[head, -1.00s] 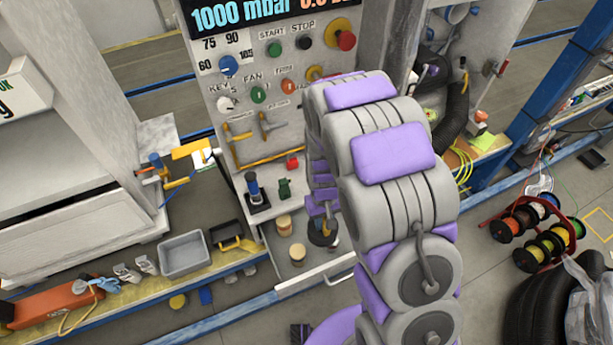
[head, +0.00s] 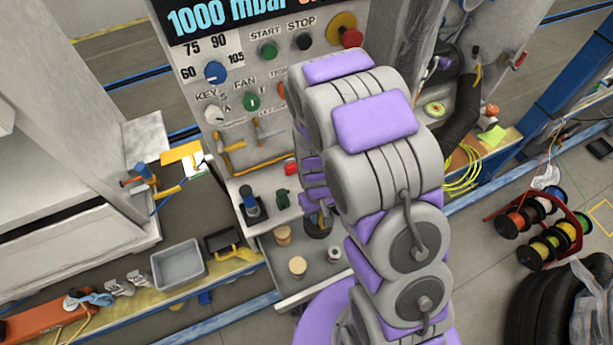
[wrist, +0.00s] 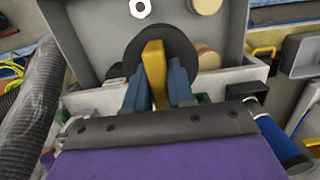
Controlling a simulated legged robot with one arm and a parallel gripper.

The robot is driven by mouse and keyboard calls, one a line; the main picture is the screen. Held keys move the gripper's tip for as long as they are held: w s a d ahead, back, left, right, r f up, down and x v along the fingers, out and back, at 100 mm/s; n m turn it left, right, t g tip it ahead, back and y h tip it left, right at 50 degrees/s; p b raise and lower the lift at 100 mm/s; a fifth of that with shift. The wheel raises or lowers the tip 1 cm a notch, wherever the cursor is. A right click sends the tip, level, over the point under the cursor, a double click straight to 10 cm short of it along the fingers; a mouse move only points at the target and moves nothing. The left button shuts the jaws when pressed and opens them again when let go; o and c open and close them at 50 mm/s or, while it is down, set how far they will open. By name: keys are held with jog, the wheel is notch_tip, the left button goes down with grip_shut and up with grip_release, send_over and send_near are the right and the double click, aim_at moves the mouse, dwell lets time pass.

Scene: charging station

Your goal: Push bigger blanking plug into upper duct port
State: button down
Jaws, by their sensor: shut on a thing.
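A dark round disc with an upright yellow grip (wrist: 156,75), likely the bigger blanking plug, shows in the wrist view. My gripper (wrist: 155,80) is shut on the yellow grip, with one blue-grey finger on each side. The disc (wrist: 178,42) is over the grey drawer; I cannot tell whether it touches the drawer floor. In the head view the disc (head: 318,228) is partly hidden by my arm, and the fingertips are hard to make out. A dark round opening (head: 440,72) stands right of the panel; I cannot tell whether it is the upper duct port.
The open drawer (head: 290,297) also holds two wooden round pieces (head: 283,235) (head: 297,267) and a pale nut (head: 334,254). The control panel (head: 225,135) rises behind. A black corrugated hose (head: 462,120) hangs at the right. A grey bin (head: 178,265) sits left of the drawer.

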jog(key=w+f+b, duration=0.1)
jog(key=w, duration=0.4)
jog(key=w+f+b, duration=0.2)
jog(key=w, duration=0.3)
jog(key=w+d+f+b, duration=0.1)
jog(key=w+f, duration=0.1)
jog(key=w, duration=0.4)
jog(key=shift+f, duration=0.1)
jog(key=c, duration=1)
grip_release()
jog(key=shift+o, duration=0.2)
